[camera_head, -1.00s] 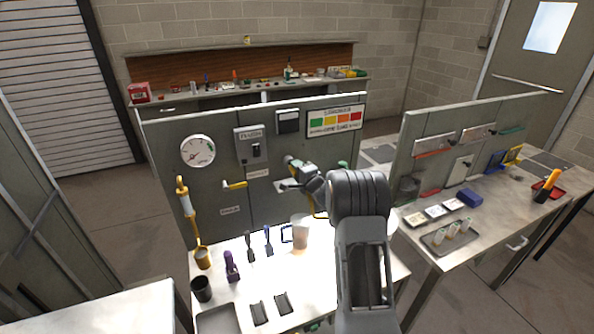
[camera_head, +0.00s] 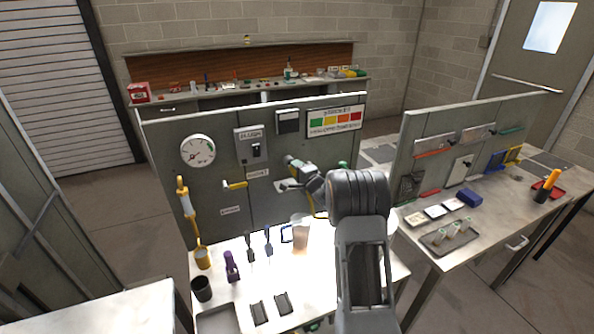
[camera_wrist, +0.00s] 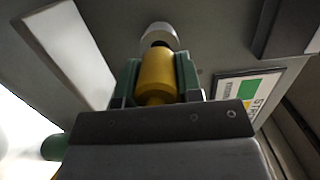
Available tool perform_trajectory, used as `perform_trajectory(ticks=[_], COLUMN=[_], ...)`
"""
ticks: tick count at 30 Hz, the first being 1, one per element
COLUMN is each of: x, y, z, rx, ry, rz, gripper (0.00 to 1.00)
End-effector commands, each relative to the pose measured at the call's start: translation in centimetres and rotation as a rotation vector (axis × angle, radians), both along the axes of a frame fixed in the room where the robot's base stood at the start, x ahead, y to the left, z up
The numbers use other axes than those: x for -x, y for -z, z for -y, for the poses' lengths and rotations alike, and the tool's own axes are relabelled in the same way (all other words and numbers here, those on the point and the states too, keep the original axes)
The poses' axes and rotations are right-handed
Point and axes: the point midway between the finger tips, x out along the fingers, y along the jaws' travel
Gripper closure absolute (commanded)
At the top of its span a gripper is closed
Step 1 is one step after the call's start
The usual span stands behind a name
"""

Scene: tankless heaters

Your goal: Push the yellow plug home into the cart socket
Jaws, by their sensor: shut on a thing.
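The yellow plug (camera_wrist: 157,75) is upright in the wrist view, between the green fingers of my gripper (camera_wrist: 157,82), which is shut on it. Its dark far end meets a pale round socket (camera_wrist: 160,34) on the grey panel. I cannot tell how far it is in. In the head view my gripper (camera_head: 292,170) is close to the front of the upright grey panel. The plug and socket are too small or hidden there to make out.
The panel also carries a round gauge (camera_head: 197,151), a switch box (camera_head: 253,146) and a yellow-handled valve (camera_head: 235,185). Below it the bench holds a dark cup (camera_head: 202,289), a purple tool (camera_head: 231,266) and a clear container (camera_head: 300,232). A second bench stands at the right.

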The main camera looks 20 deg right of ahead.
Motion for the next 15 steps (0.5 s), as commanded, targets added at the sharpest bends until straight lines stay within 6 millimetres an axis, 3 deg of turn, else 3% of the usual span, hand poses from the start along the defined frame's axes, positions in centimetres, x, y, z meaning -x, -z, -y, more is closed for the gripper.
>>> perform_trajectory(ticks=[15], x=[-0.91], y=[-0.03], z=[0.01], rx=[0.001], ry=[0.000], rz=[0.000], gripper=[0.91])
